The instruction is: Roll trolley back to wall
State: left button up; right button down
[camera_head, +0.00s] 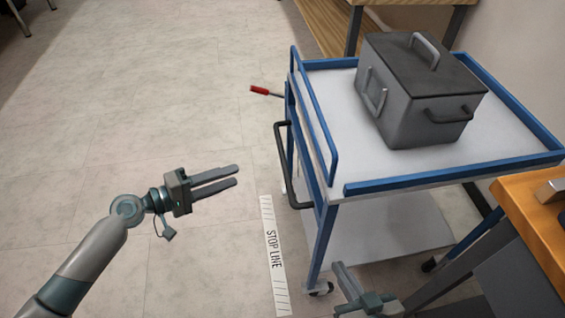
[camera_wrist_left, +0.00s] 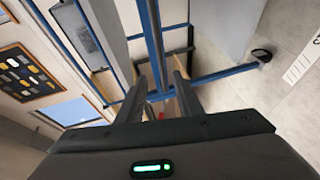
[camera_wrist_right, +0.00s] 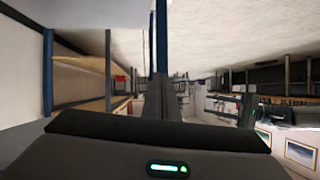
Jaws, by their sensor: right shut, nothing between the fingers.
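The trolley (camera_head: 330,190) has a blue frame, a pale top and a lower shelf. A grey lidded box (camera_head: 410,120) stands on its top. A black handle (camera_head: 283,165) is on its left end, and a red-gripped lever (camera_head: 260,91) sticks out behind it. My left gripper (camera_head: 238,176) is open and empty, left of the handle and apart from it. Its fingers also show in the left wrist view (camera_wrist_left: 165,88). My right gripper (camera_head: 340,268) is shut and empty, low by the trolley's front left leg; I cannot tell whether it touches. The wall (camera_head: 535,50) is at the right.
A floor strip reading STOP LINE (camera_head: 273,255) lies just left of the trolley. A wooden-topped bench (camera_head: 540,215) stands close to the trolley at the lower right. Another wooden bench (camera_head: 330,25) is behind it. The floor (camera_head: 130,120) to the left is clear.

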aim_at(282, 157)
pick_arm(q)
jog(key=shift+w, duration=0.1)
